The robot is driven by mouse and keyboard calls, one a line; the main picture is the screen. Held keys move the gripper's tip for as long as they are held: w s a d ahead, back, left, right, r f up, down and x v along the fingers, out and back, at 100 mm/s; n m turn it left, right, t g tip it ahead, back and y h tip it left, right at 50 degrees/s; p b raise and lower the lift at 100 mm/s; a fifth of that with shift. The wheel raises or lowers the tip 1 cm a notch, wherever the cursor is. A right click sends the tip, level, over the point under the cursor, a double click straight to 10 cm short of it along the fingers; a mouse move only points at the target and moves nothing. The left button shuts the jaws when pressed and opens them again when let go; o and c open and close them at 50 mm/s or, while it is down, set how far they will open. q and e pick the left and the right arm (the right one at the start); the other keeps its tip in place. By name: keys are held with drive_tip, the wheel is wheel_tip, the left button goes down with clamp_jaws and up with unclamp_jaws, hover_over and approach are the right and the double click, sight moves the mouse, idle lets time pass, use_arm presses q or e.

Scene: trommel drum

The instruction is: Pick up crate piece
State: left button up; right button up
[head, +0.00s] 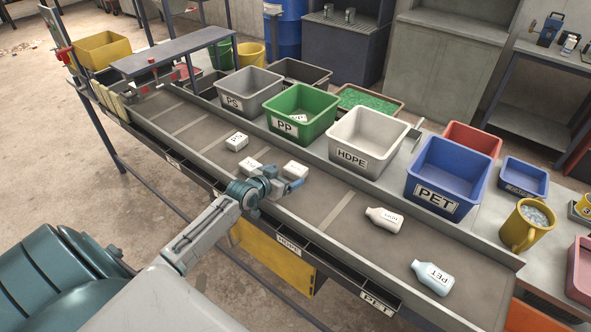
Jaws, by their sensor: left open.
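Several small white pieces lie on the grey belt: one white block (237,141) in front of the PS bin, one (250,165) just behind my left wrist, and one (295,169) at my left gripper. Their small labels are too small to read, so I cannot tell which is the crate piece. My left gripper (284,182) is open, low over the belt, close beside the nearest white block. I cannot tell whether it touches that block. My right gripper is out of view.
Behind the belt stand the grey PS bin (233,102), green PP bin (318,101), white HDPE bin (391,133) and blue PET bin (470,165). A white HDPE bottle (384,220) and a pale PET bottle (432,277) lie farther right on the belt.

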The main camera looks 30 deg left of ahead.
use_arm(q)
drive_tip(key=shift+x, duration=1.05)
drive_tip(key=shift+s, duration=0.1)
drive_tip(key=c, duration=1.1)
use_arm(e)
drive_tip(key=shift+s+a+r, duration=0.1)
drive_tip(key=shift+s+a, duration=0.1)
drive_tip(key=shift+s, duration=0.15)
use_arm(q)
drive_tip(key=shift+r+b, duration=0.95)
drive_tip(key=shift+r, duration=4.05)
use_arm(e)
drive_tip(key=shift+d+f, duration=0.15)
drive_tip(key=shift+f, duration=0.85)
